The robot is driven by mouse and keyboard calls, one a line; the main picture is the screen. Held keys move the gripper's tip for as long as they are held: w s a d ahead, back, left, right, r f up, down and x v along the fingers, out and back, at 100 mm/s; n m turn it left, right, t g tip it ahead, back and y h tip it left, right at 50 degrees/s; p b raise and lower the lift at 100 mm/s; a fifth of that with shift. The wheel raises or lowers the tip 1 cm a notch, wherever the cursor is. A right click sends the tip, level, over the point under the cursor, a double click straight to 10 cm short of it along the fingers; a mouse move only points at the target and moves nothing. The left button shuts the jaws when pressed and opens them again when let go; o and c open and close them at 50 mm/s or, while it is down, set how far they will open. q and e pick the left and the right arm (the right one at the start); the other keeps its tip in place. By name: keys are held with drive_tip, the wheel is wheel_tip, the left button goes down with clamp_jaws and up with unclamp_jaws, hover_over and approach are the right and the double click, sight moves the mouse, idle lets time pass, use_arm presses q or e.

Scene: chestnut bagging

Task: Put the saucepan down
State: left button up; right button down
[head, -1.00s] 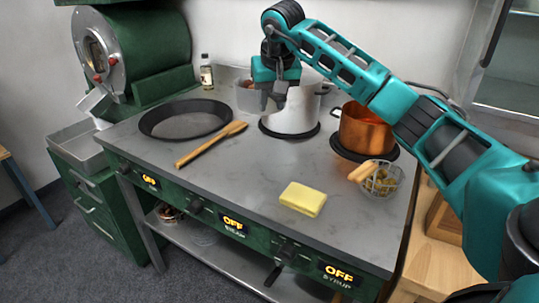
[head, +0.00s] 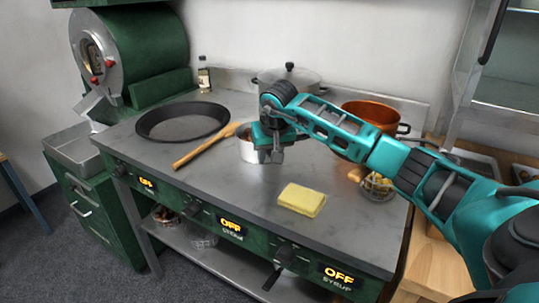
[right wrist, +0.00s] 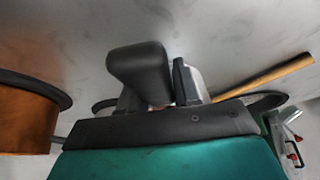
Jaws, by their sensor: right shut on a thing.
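The small metal saucepan (head: 246,150), with something reddish inside, is at the middle of the grey worktop (head: 190,185). My right gripper (head: 271,157) is shut on it at its right side and covers part of it. The pan looks upright and low over the worktop; I cannot tell whether its base touches. My left gripper is not in view.
A wooden spatula (head: 200,151) lies just left of the saucepan, by a black frying pan (head: 183,122). A lidded stockpot (head: 300,78) and copper pot (head: 372,111) stand behind.

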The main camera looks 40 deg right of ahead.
drive_tip(key=c, duration=0.8)
unclamp_jaws()
drive_tip(key=p+v, duration=0.1)
drive_tip(key=v, duration=1.1)
drive_tip(key=shift+s, duration=0.1)
